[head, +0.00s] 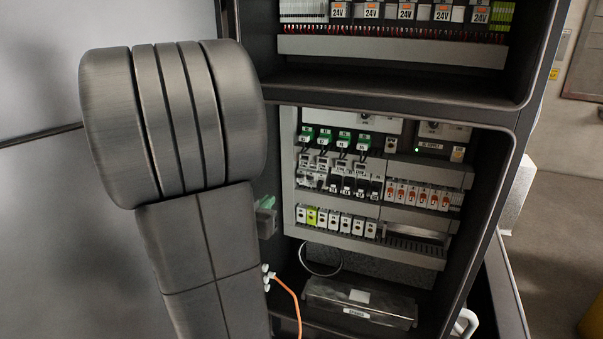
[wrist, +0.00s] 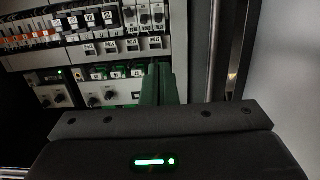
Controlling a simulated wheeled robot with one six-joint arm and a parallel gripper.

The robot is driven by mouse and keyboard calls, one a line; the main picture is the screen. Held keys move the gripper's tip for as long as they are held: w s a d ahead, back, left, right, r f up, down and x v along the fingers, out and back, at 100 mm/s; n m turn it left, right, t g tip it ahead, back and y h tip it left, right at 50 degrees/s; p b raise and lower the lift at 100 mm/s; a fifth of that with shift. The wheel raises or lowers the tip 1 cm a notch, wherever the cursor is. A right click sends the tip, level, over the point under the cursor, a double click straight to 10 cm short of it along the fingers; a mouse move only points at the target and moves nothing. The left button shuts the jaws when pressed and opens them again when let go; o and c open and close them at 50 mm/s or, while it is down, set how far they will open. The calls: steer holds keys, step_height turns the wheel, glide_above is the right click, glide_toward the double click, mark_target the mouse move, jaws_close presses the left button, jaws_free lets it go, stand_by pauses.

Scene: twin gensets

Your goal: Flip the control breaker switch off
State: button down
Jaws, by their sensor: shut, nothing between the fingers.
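In the head view the open cabinet holds a row of breakers with black toggles (head: 348,187); in the wrist view they show upside down (wrist: 90,20) at the top. Green-topped units (head: 325,136) sit above them, and show low in the wrist view (wrist: 115,72). Orange-marked units (head: 418,196) sit to the right, at the left in the wrist view (wrist: 30,38). Labels are too small to tell which is the control breaker. My gripper (wrist: 158,72) is shut and empty, its green fingers just beside the green-topped units; contact cannot be told. My arm hides it in the head view.
An upper bay holds several 24V units (head: 405,12). A grey shelf edge (head: 395,92) divides the bays. The cabinet's side frame (head: 510,150) bounds the right. An orange cable (head: 290,292) hangs low beside my arm. A clear-covered box (head: 358,300) sits at the bottom.

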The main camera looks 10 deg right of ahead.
mark_target(302, 176)
stand_by(0.3)
steer(key=p+x, duration=0.1)
steer(key=x, duration=1.9)
steer(key=shift+p, duration=0.3)
steer(key=shift+s+f+b, duration=0.1)
steer(key=shift+f+b, duration=0.05)
steer(key=shift+b, duration=0.35)
steer(key=shift+f+b, duration=0.1)
steer(key=shift+b, duration=0.3)
